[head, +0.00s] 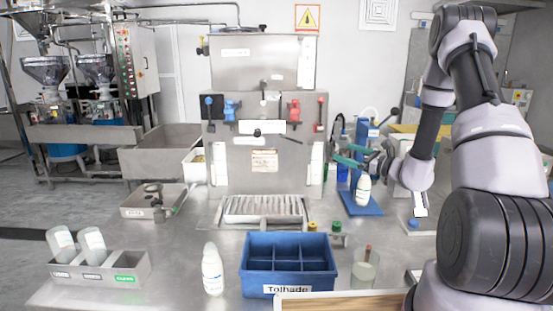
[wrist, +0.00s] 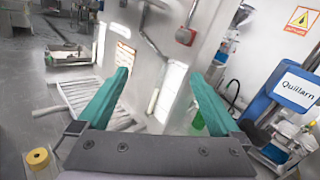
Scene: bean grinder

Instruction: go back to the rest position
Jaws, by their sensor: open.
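My gripper (head: 347,155) is in the middle right of the head view, held above the table in front of a blue stand. Its two teal fingers point left, toward the steel machine (head: 262,125). In the wrist view my gripper (wrist: 160,85) shows both fingers spread wide with nothing between them. My arm comes down from the upper right of the head view. The machine's steel front and slatted tray (wrist: 88,98) lie beyond the fingers in the wrist view.
A blue stand (head: 361,134) holding a white bottle (head: 363,190) is close to my gripper. A blue divided crate (head: 289,280), a white bottle (head: 212,270), a clear beaker (head: 364,270) and a bin with two jars (head: 100,282) are at the front.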

